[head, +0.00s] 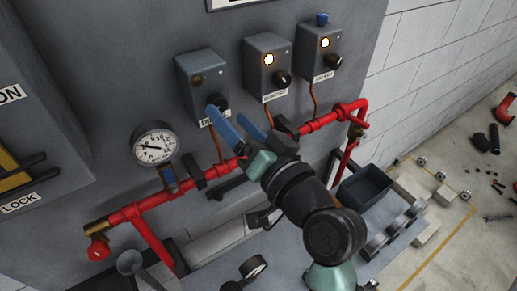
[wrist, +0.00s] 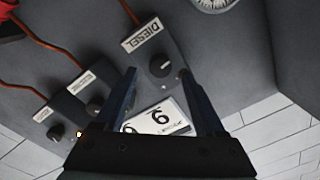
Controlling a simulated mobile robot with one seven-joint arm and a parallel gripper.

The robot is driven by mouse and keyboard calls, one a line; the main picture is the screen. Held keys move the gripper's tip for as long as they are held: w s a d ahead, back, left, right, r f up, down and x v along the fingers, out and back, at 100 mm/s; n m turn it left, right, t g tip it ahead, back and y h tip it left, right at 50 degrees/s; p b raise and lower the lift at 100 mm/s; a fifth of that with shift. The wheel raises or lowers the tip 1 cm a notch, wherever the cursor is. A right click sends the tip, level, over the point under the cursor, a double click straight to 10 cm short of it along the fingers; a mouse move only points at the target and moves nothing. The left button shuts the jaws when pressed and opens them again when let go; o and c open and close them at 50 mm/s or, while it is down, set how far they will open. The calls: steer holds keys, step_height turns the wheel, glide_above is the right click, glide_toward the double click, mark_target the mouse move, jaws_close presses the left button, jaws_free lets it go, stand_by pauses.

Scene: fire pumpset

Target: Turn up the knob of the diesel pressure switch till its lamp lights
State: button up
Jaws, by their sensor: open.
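The diesel pressure switch (head: 202,80) is the leftmost of three grey boxes on the panel in the head view. Its lamp (head: 197,79) is dark. Its black knob (head: 222,102) is partly covered by my finger. In the wrist view, the knob (wrist: 160,66) shows below the DIESEL label (wrist: 142,34), with a small pale mark on its face. My gripper (head: 227,113) is open and empty. In the wrist view, the knob appears between the fingertips of my gripper (wrist: 158,72). I cannot tell whether the fingertips reach around it or stop short.
A red pipe (head: 131,212) runs below the boxes, under my gripper. A pressure gauge (head: 155,144) is left of it. A dark bin (head: 366,187) stands at lower right.

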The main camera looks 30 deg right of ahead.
mark_target(219, 108)
steer(key=s+b, duration=0.2)
steer(key=s, duration=0.7)
steer(key=shift+d, duration=0.25)
stand_by(0.7)
steer(key=w+n+p, duration=0.2)
steer(key=w, duration=0.1)
steer(key=w+n+p, duration=0.3)
steer(key=w, duration=0.1)
steer(key=w+n+p, duration=0.2)
steer(key=w+p, duration=0.1)
steer(key=w, duration=0.1)
steer(key=shift+w+a+r+h, duration=0.1)
steer(key=shift+w+a+h, duration=0.1)
steer(key=shift+a+h, duration=0.15)
steer(key=shift+w+a+p, duration=0.1)
steer(key=shift+w+p, duration=0.2)
steer(key=shift+w, duration=0.55)
